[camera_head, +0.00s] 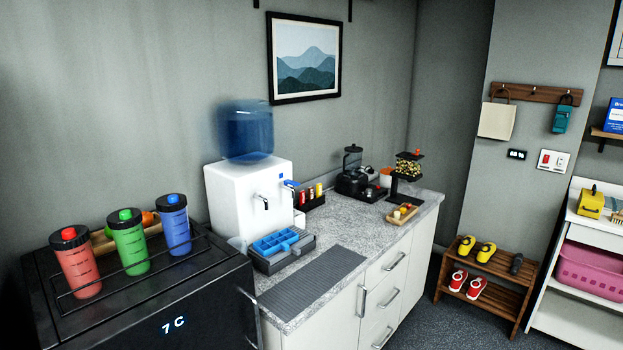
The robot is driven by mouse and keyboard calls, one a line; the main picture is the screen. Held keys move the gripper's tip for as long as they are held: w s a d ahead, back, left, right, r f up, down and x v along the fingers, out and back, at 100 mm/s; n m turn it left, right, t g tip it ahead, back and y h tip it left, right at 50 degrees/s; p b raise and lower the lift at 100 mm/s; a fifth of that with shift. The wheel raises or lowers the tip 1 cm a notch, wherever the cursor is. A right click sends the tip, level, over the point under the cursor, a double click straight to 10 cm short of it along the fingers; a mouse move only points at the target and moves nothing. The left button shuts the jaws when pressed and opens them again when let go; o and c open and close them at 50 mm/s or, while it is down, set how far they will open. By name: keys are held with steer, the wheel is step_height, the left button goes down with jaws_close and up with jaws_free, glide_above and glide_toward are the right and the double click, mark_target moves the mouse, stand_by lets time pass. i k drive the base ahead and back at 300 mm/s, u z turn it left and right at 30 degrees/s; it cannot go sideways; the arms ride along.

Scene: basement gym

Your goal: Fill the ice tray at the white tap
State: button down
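A blue ice tray (274,243) with several compartments rests on a dark grey box-like base (290,257) on the counter, in front of a white water dispenser (231,201). I cannot tell whether the tray holds water. The dispenser has a clear blue bottle (246,133) on top. Two taps stick out from its front: a greyish left tap (263,201) and a right tap (290,184) with blue at its top. Neither looks clearly white from here. The tray sits below and in front of the taps. My gripper is not in view.
A grey ribbed mat (313,283) lies bare on the counter (385,232). A black cooler (120,305) with red, green and blue bottles stands at left. A rack of small containers (311,197), a black blender (353,174) and a dispenser stand (405,177) are behind.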

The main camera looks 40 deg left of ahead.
mark_target(260, 192)
steer(key=u, duration=0.05)
steer(key=i, duration=1.7)
steer(key=u, duration=4)
